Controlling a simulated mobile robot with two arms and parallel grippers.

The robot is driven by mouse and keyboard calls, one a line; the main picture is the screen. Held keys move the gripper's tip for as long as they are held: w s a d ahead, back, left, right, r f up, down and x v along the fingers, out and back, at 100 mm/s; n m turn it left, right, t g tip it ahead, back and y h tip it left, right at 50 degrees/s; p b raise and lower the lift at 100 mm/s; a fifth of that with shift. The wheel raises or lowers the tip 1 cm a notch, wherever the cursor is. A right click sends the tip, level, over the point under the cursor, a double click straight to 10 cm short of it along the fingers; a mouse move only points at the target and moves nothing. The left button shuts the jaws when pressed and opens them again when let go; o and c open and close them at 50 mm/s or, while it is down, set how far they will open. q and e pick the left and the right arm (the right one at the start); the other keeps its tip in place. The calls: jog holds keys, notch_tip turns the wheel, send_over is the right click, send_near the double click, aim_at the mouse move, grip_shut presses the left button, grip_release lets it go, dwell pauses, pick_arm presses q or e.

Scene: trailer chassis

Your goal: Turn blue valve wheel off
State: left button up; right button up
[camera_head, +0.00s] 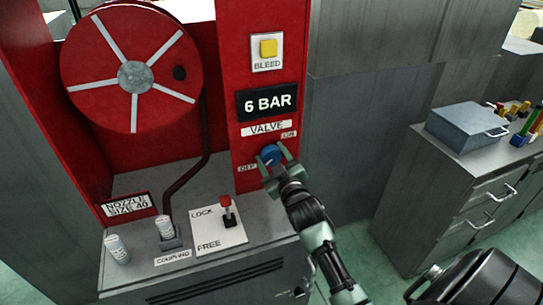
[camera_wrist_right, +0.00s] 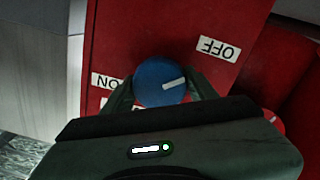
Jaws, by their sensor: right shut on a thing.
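The blue valve wheel (camera_head: 270,155) is on the red panel, below the VALVE label (camera_head: 266,128). The ON label (camera_head: 289,134) is at its upper right and the OFF label (camera_head: 247,168) at its lower left. My right gripper (camera_head: 274,155) is shut on the wheel, one finger on each side. In the right wrist view the wheel (camera_wrist_right: 157,85) sits between the fingers. Its white mark (camera_wrist_right: 174,84) points right, on the side of the OFF label (camera_wrist_right: 217,48) and away from the ON label (camera_wrist_right: 108,80). My left gripper is not in view.
Above the valve are a 6 BAR display (camera_head: 267,102) and a yellow BLEED button (camera_head: 268,47). A red hose reel (camera_head: 113,105) is at left. A red-knobbed LOCK/FREE lever (camera_head: 227,207) stands on the grey counter below. A grey cabinet (camera_head: 440,185) with a blue-grey box (camera_head: 463,128) is at right.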

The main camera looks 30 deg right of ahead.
jog(key=shift+f, duration=0.15)
jog(key=o, duration=1.4)
jog(key=shift+c, duration=0.2)
jog(key=shift+s+a, duration=0.1)
jog(key=shift+s, duration=0.2)
jog(key=b+v, duration=0.2)
jog(key=v, duration=0.5)
jog(key=shift+s, duration=0.1)
